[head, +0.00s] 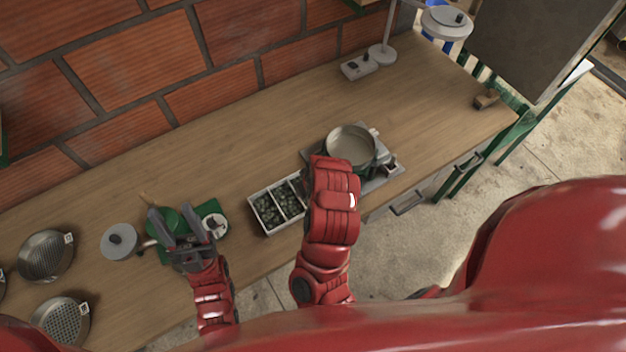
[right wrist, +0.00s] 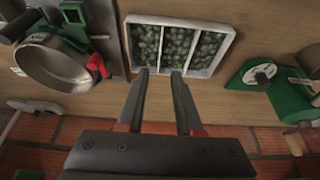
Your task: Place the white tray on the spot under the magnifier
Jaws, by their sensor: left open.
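The white tray (head: 250,212) lies on the wooden table, its compartments holding dark green beans. In the right wrist view the tray (right wrist: 222,52) is just ahead of my right gripper (right wrist: 159,72). Its fingers are apart, with tips at the tray's near edge; contact cannot be told. In the head view my right arm covers that gripper and the tray's right end. The magnifier (head: 447,22) is a round head on a white stand at the table's far right. No marked spot is clear beneath it. My left gripper (head: 180,225) is open and empty, over green equipment.
A metal pan machine (head: 350,146) stands right of the tray, close to my right arm. A small switch box (head: 360,67) is by the magnifier stand. Sieves (head: 45,255) lie at left. The back-middle table is clear.

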